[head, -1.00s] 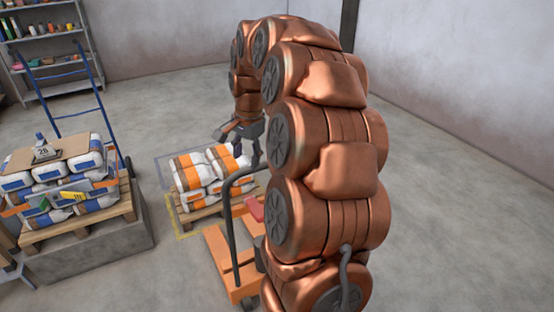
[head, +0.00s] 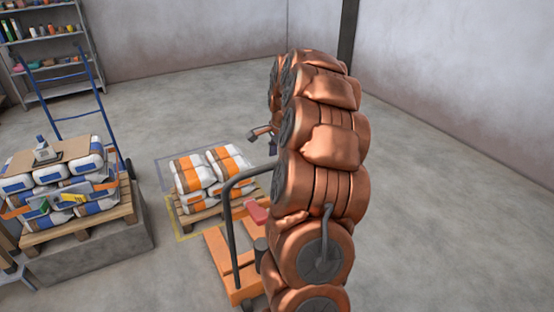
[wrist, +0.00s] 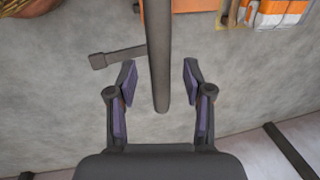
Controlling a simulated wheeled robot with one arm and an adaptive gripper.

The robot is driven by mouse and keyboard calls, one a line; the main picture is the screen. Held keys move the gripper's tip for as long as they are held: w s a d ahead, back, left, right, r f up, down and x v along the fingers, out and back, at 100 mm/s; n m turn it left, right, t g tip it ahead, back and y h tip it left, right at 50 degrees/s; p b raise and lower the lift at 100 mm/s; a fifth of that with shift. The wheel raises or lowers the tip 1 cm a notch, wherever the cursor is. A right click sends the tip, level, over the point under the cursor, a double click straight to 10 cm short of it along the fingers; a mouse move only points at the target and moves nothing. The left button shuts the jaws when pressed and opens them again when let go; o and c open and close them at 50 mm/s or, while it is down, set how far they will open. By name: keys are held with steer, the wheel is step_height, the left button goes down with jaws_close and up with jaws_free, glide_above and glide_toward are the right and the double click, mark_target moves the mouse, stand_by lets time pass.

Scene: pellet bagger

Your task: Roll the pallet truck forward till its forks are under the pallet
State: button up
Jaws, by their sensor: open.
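The orange pallet truck (head: 218,255) stands in the lower middle of the head view, with a dark looped handle (head: 228,205). Its orange body reaches toward the near side of the wooden pallet (head: 198,217), which carries white and orange bags (head: 212,172). I cannot tell whether the forks are under the pallet.
At left, another pallet (head: 75,225) with blue and white bags sits on a grey block (head: 110,245). A blue hand truck (head: 103,105) stands behind it, near a shelf (head: 50,60). The floor at right is clear.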

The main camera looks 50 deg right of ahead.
steer(key=shift+w+f, duration=0.2)
steer(key=shift+f, duration=0.95)
jaws_close()
